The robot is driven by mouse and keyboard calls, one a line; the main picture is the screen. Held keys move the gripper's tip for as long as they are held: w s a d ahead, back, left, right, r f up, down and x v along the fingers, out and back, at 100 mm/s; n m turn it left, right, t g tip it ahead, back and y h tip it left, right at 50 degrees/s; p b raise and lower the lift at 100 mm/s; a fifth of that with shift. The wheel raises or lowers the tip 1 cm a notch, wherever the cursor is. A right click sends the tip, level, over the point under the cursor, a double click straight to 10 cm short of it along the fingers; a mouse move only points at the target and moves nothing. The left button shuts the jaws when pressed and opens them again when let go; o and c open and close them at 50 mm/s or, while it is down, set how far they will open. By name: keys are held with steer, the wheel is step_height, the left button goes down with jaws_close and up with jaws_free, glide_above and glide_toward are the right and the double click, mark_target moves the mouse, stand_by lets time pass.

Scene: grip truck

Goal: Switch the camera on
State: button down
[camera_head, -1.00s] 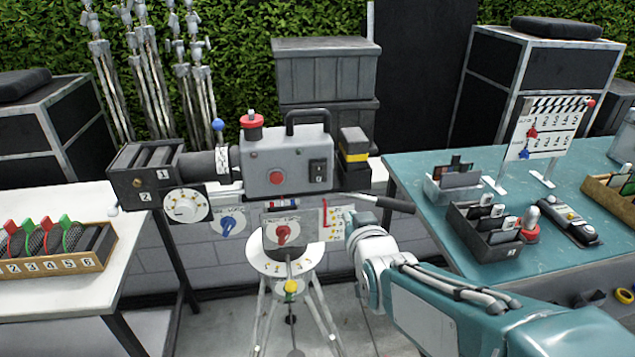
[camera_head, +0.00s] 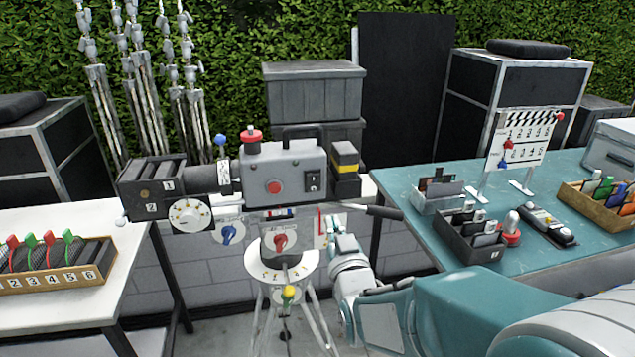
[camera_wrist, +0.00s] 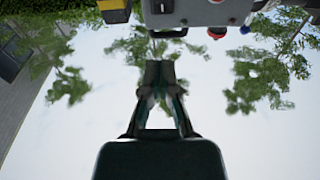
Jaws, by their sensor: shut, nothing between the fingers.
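The grey camera (camera_head: 287,163) stands on a white-legged tripod (camera_head: 318,325). A round red button (camera_head: 274,187) and a black switch (camera_head: 313,183) are on its near side. A red knob (camera_head: 251,136) and a dark handle are on top. A block with a yellow band (camera_head: 345,168) is at its right end. My gripper (camera_wrist: 160,68) is shut and empty in the wrist view. There, the camera (camera_wrist: 203,12) appears upside down along the top edge, apart from the fingers. In the head view my wrist is below and right of the camera; the fingertips are hard to make out.
A black handle bar (camera_head: 383,212) sticks out right of the camera. The teal table (camera_head: 405,185) at right holds trays and a clapperboard (camera_head: 521,140). The white table (camera_head: 75,318) at left holds a wooden rack (camera_head: 60,283). A grey wall stands behind the tripod.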

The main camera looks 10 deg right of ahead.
mark_target(315, 176)
steer(key=w, duration=0.4)
steer(key=w+r, duration=0.1)
steer(key=w, duration=0.8)
steer(key=shift+w+r, duration=0.35)
steer(key=shift+r, duration=0.05)
steer(key=shift+a, duration=0.1)
steer(key=shift+w+r+g, duration=0.1)
steer(key=shift+w+g, duration=0.1)
steer(key=shift+g, duration=0.1)
